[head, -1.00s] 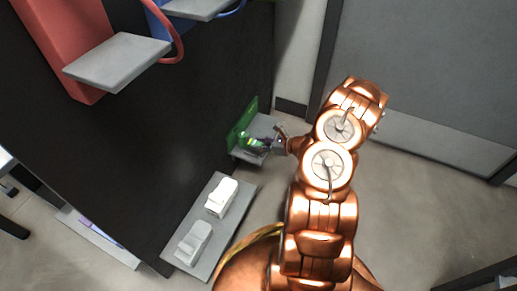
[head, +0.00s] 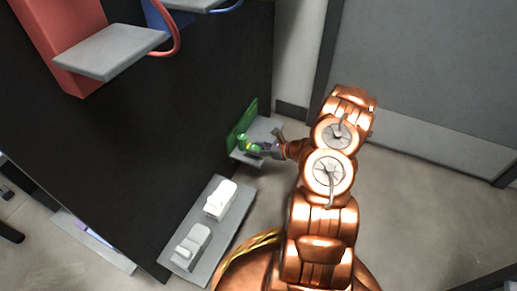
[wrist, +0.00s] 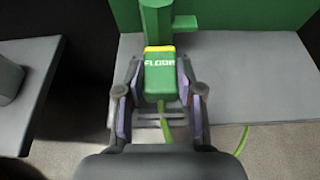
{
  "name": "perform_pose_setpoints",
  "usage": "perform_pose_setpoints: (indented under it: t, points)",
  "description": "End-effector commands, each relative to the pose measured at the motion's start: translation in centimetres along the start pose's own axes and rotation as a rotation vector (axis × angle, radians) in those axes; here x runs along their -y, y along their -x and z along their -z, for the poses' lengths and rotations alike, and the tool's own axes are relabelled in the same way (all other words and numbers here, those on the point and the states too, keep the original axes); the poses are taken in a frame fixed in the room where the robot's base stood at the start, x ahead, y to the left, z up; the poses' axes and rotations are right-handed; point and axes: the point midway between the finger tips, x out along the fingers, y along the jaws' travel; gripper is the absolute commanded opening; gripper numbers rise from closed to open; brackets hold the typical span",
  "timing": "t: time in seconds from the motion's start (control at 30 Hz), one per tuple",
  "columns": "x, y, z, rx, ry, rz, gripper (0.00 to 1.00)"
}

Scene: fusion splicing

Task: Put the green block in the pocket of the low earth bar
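The green block (wrist: 160,82), marked FLOOR with a yellow band at its far end, is between the two fingers of my gripper (wrist: 160,78) in the wrist view. The fingertips close in on its sides, and a green cable runs from its near end. Straight beyond it stands a green upright fitting (wrist: 157,22), apparently the low earth bar. The block's far end meets or overlaps this fitting; I cannot tell whether it is inside a pocket. In the head view my gripper (head: 262,149) reaches left over the low grey shelf to the green fitting (head: 243,142).
A green panel (head: 243,122) backs the low grey shelf (head: 265,130) on the dark cabinet. Red and blue fittings with grey shelves are higher up. The floor at right is clear.

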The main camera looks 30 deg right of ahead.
Motion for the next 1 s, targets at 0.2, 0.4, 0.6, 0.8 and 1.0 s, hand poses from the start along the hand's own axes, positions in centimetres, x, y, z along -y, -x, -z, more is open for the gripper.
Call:
perform_pose_setpoints:
  t: [0.2, 0.4, 0.6, 0.8, 1.0]
  points:
    - [0.0, 0.0, 0.0, 0.000, 0.000, 0.000, 0.58]
    - [0.0, 0.0, 0.0, 0.000, 0.000, 0.000, 0.62]
    - [0.0, 0.1, -0.2, 0.000, 0.000, 0.000, 0.62]
    - [0.1, 2.6, -0.6, 0.000, -0.002, 0.004, 0.62]
    - [0.1, 6.6, -0.6, 0.000, 0.000, 0.004, 0.62]
